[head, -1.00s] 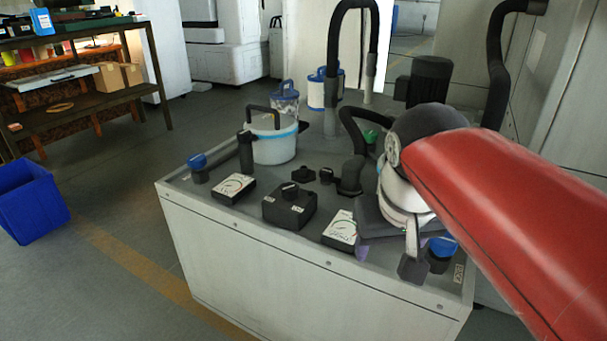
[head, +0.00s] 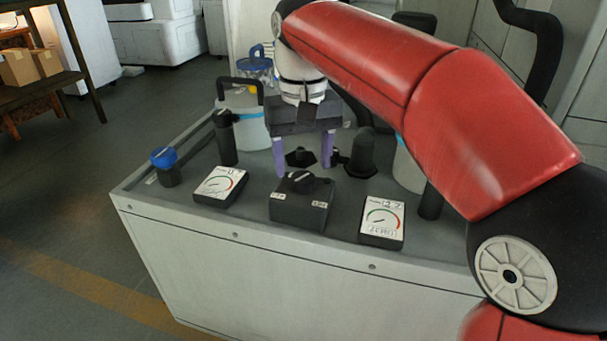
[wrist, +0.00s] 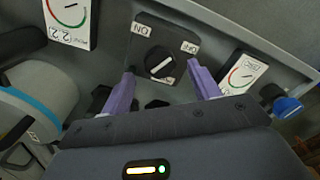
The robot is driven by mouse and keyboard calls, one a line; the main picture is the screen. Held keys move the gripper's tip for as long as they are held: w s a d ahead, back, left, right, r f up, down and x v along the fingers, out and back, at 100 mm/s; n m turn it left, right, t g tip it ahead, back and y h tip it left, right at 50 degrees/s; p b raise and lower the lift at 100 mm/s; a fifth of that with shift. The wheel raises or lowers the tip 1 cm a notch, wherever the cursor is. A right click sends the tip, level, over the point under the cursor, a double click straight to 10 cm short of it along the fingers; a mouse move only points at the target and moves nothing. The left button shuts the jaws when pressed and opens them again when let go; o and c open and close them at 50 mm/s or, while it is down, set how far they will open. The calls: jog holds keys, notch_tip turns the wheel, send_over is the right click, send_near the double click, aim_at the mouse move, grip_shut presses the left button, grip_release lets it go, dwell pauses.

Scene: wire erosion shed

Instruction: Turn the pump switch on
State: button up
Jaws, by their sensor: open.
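The pump switch is a black box (head: 300,211) with a round black knob (head: 304,183) on top, near the front edge of the grey-topped cabinet. In the wrist view, the box (wrist: 148,28) has ON and OFF labels, and the knob (wrist: 155,56) bears a white pointer line. My gripper (head: 303,163) is open and empty, with purple fingers pointing down just behind the knob in the head view. In the wrist view, the fingertips (wrist: 162,72) lie to either side of the knob, with no visible contact.
Gauges stand left (head: 220,186) and right (head: 382,222) of the switch. A blue-topped valve (head: 164,165), a black upright handle (head: 226,138) and a white pot (head: 251,128) are to the left. Black knobs and a post (head: 362,155) stand close behind. Space above the switch's front is clear.

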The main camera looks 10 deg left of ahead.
aim_at(303, 183)
jog(key=shift+f, duration=1.45)
jog(key=c, duration=1)
jog(key=shift+o, duration=0.2)
